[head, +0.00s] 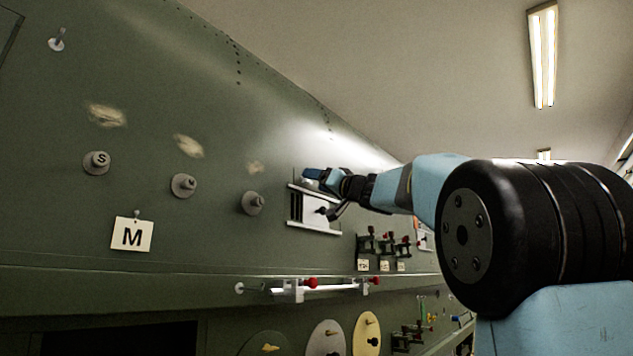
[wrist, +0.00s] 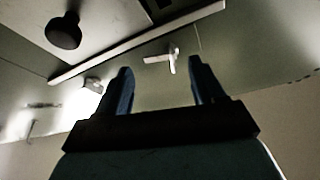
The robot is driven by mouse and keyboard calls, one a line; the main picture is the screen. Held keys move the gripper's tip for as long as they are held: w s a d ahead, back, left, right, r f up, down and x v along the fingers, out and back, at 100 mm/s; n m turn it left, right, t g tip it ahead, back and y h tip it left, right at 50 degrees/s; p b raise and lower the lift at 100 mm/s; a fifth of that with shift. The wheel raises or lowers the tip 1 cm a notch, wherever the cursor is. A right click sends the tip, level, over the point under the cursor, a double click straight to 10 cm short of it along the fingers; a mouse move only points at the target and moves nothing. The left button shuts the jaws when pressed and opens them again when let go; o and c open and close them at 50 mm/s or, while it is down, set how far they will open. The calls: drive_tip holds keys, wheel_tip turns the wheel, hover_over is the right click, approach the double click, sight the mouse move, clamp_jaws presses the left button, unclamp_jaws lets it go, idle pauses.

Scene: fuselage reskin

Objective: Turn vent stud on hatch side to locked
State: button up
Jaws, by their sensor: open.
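In the wrist view my gripper (wrist: 159,66) is open, with two blue fingers apart and nothing held. A small pale T-shaped stud (wrist: 172,59) shows in the gap between the fingertips, nearer the right finger; it appears beyond them, and contact cannot be told. A second pale stud (wrist: 93,84) is left of the left finger, in glare. Which stud faces the hatch cannot be told.
The dark knob (wrist: 63,31) stands out at upper left in the wrist view, near the vent's pale rail (wrist: 130,42). A white rail (head: 310,287) with red knobs juts out below.

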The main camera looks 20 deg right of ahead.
drive_tip(key=shift+x, duration=0.85)
